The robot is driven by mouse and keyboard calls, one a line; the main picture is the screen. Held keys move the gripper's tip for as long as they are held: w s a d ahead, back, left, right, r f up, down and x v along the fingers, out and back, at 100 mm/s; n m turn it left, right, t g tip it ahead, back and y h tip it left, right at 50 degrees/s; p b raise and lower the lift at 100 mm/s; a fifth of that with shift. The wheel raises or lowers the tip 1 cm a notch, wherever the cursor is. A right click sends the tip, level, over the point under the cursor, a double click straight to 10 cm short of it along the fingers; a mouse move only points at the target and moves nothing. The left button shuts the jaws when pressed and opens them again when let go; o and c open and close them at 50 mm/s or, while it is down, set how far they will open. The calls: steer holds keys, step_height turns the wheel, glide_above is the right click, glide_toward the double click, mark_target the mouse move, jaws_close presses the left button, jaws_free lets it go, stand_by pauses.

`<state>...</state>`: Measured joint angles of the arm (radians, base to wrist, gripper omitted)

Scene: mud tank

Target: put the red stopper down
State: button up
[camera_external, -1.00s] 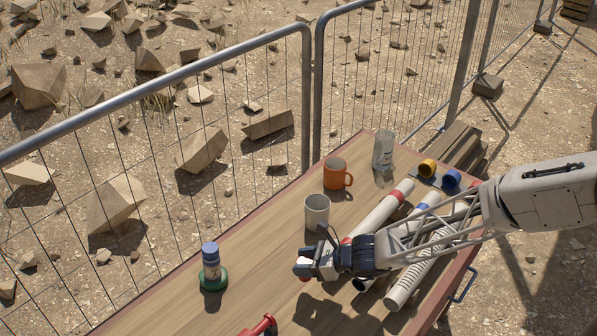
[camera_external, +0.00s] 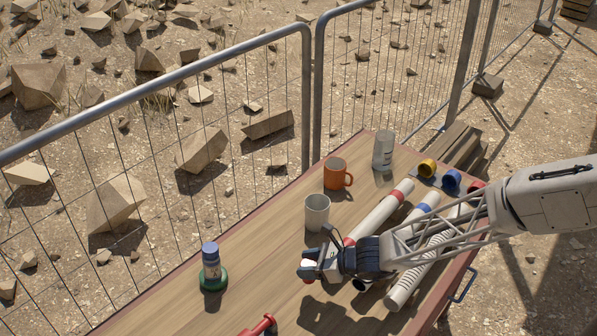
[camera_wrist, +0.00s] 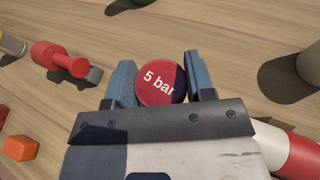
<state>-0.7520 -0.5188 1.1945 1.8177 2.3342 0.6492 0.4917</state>
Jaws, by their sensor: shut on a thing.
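The red stopper (camera_wrist: 161,84) is a round red disc marked "5 bar" in the wrist view. It sits between the two fingers of my gripper (camera_wrist: 161,80), which is shut on it. A shadow lies on the table below and right of the gripper, so I cannot tell the gap to the wood exactly.
A blue-capped bottle (camera_external: 210,262) stands left, an orange mug (camera_external: 337,174) and clear jar (camera_external: 383,151) behind. Bare table lies left.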

steer(key=s+a+n+g, duration=0.1)
steer(key=s+a, duration=0.2)
steer(key=a, duration=0.5)
steer(key=s+a+g, duration=0.1)
steer(key=s+a, duration=0.2)
steer(key=a, duration=0.6)
steer(key=s+a+n+g+y, duration=0.1)
steer(key=s+a, duration=0.3)
steer(key=a, duration=0.4)
steer(key=shift+a+r+n, duration=0.15)
steer(key=shift+a+n, duration=0.15)
steer(key=shift+a, duration=0.05)
steer(key=w+a, duration=0.3)
steer(key=a, duration=0.4)
steer(key=w+a+f, duration=0.1)
steer(key=w+a, duration=0.2)
steer(key=a, duration=0.4)
steer(key=shift+w+a+f, duration=0.2)
steer(key=shift+a+f, duration=0.05)
steer(key=shift+a, duration=0.05)
steer(key=shift+f, duration=1.8)
steer(key=shift+f, duration=0.1)
steer(key=o, duration=0.9)
